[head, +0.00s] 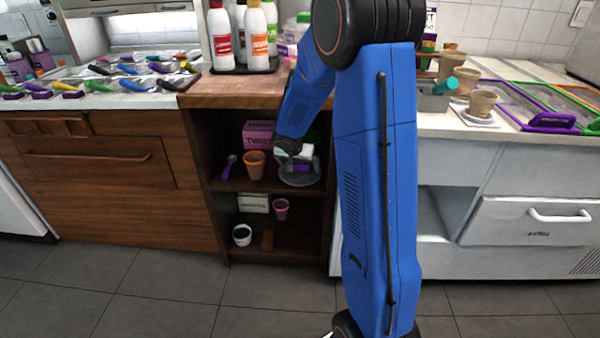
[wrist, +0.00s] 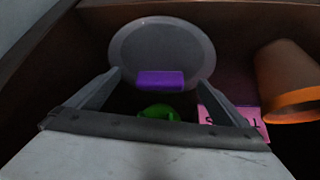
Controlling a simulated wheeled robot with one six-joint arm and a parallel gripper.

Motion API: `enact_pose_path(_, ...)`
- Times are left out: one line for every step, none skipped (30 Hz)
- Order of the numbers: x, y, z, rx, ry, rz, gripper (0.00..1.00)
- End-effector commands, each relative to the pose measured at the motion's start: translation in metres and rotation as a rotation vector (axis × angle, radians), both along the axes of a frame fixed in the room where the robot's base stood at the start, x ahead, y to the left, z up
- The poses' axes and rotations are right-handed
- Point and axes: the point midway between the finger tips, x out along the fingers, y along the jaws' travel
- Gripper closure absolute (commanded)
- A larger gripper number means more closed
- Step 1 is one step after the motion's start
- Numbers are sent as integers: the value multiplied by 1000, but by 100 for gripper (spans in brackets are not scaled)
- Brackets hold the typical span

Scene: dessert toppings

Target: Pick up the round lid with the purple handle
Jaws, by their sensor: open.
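The round grey lid (wrist: 160,42) with its purple handle (wrist: 160,81) shows in the wrist view, beyond my fingers. In the head view the lid (head: 299,179) is on the upper shelf of the open cabinet, partly hidden by my gripper (head: 296,158). In the wrist view my gripper (wrist: 160,79) is open, with one finger to each side of the purple handle. No grip on the handle shows. I cannot tell the exact gap in depth between the fingertips and the handle.
An orange cup (head: 255,164) and a pink box (head: 258,134) stand left of the lid, with a purple scoop (head: 228,167) farther left. A green object (wrist: 158,112) shows between my fingers. The lower shelf holds a pink cup (head: 281,208) and a white cup (head: 242,235).

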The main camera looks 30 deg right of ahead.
Motion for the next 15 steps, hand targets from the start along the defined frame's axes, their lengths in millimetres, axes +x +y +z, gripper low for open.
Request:
enact_pose_path(0, 0, 0, 0, 0, 0, 1)
enact_pose_path(0, 0, 0, 0, 0, 0, 1)
enact_pose_path(0, 0, 0, -1, -1, 0, 1)
enact_pose_path(0, 0, 0, -1, -1, 0, 1)
enact_pose_path(0, 0, 0, -1, -1, 0, 1)
enact_pose_path(0, 0, 0, 0, 0, 0, 1)
enact_pose_path(0, 0, 0, 0, 0, 0, 8)
enact_pose_path(0, 0, 0, 0, 0, 0, 15)
enact_pose_path(0, 0, 0, 0, 0, 0, 25)
enact_pose_path(0, 0, 0, 0, 0, 0, 32)
enact_pose_path(0, 0, 0, 0, 0, 0, 39)
enact_pose_path(0, 0, -1, 0, 0, 1, 49)
enact_pose_path(0, 0, -1, 0, 1, 1, 56)
enact_pose_path(0, 0, -1, 0, 2, 0, 63)
enact_pose_path(-1, 0, -1, 0, 2, 0, 64)
